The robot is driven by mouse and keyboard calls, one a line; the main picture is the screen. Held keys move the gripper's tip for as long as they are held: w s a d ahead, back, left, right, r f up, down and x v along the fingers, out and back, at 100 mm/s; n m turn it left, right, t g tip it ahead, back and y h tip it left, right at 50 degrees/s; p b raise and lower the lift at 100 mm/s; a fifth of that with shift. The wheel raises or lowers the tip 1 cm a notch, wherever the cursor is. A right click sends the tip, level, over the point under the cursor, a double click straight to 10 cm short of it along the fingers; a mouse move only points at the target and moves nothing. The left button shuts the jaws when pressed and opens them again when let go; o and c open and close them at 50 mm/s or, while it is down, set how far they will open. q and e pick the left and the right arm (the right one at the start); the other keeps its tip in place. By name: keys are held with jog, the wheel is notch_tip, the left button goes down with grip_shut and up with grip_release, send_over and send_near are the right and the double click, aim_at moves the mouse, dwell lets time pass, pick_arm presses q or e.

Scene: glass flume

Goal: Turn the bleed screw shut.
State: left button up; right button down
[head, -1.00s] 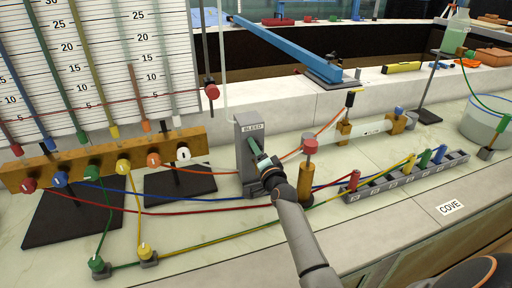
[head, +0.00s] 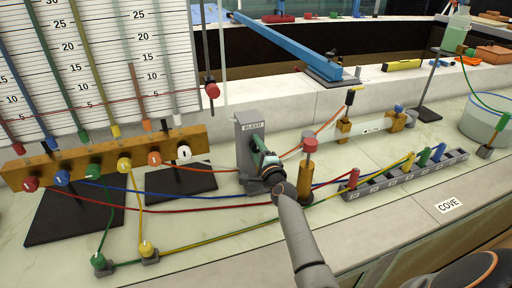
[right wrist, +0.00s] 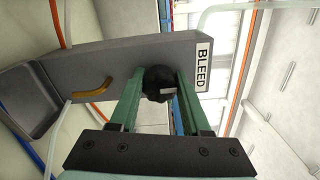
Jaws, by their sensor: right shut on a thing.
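The grey bleed block (head: 247,138) stands upright on the bench in the head view, with a BLEED label at its top. It also shows in the right wrist view (right wrist: 110,60), with its label at the right. The bleed screw has a black knob (right wrist: 157,84) on the block's face. My right gripper (right wrist: 157,92) reaches the block face with its two green fingers on either side of the knob, shut on it. In the head view my right gripper (head: 259,147) hides the knob. My left gripper is not in view.
A brass post with a red top (head: 309,148) stands close to the right of my right gripper. Red, blue, yellow and green tubes cross the bench around the block. A brass manifold (head: 110,158) is at left, a grey socket rail (head: 405,175) at right.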

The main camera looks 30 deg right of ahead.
dwell(0.4)
jog(key=shift+c, duration=1.9)
grip_release()
jog(key=shift+s+a+p, duration=0.15)
jog(key=shift+s+p, duration=0.25)
jog(key=shift+s, duration=0.2)
jog(key=p+v, duration=0.3)
jog(key=v, duration=0.8)
jog(key=shift+s, duration=0.15)
